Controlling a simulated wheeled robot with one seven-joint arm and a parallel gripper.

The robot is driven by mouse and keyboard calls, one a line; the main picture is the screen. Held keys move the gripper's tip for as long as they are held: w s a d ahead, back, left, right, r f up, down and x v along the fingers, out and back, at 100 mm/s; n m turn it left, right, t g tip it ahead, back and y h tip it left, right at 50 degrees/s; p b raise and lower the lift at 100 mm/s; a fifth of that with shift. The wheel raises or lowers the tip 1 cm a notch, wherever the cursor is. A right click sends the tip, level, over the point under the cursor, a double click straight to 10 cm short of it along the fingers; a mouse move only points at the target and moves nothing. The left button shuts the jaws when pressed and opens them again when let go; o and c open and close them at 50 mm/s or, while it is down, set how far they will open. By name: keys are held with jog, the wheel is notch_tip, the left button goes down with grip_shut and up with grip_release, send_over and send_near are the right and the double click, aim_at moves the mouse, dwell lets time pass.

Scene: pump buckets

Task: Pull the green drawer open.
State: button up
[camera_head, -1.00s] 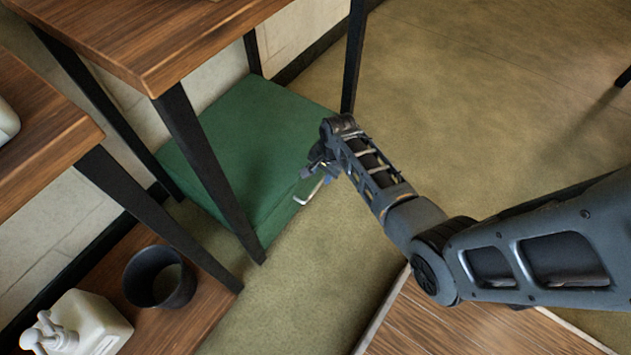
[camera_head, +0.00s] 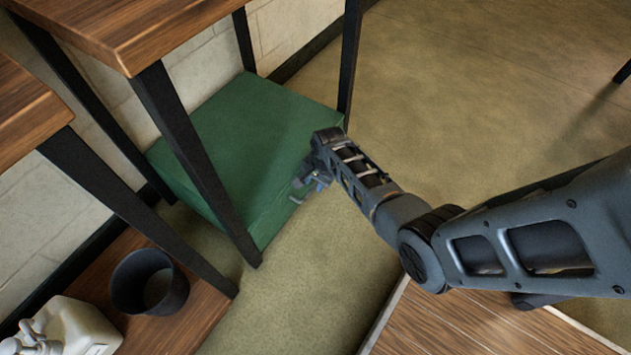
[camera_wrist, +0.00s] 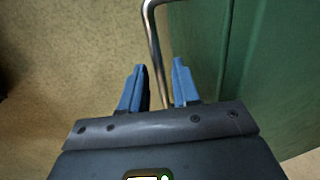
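The green drawer (camera_head: 255,125) is a low green box under the wooden table. Its front face (camera_wrist: 258,75) fills the right of the wrist view. A bent silver handle (camera_wrist: 152,30) stands out from that face and runs down between my fingers. My gripper (camera_wrist: 159,80) has two blue fingers, open, one on each side of the handle bar. The bar looks nearer the right finger; I cannot tell if they touch. In the head view my gripper (camera_head: 312,186) is at the drawer's front, and the handle is mostly hidden there. The drawer looks shut.
A wooden table (camera_head: 130,30) with black legs stands over the drawer, one leg crossing in front of it. A dark bucket (camera_head: 149,283) and a white pump bottle (camera_head: 75,325) stand on a low wooden shelf at lower left. The floor (camera_head: 480,90) to the right is clear.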

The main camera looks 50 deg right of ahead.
grip_shut()
dwell(0.4)
jog(key=s+p, duration=1)
jog(key=s, duration=1.1)
jog(key=shift+s+d, duration=0.3)
jog(key=shift+s, duration=0.1)
jog(key=shift+o, duration=0.9)
grip_release()
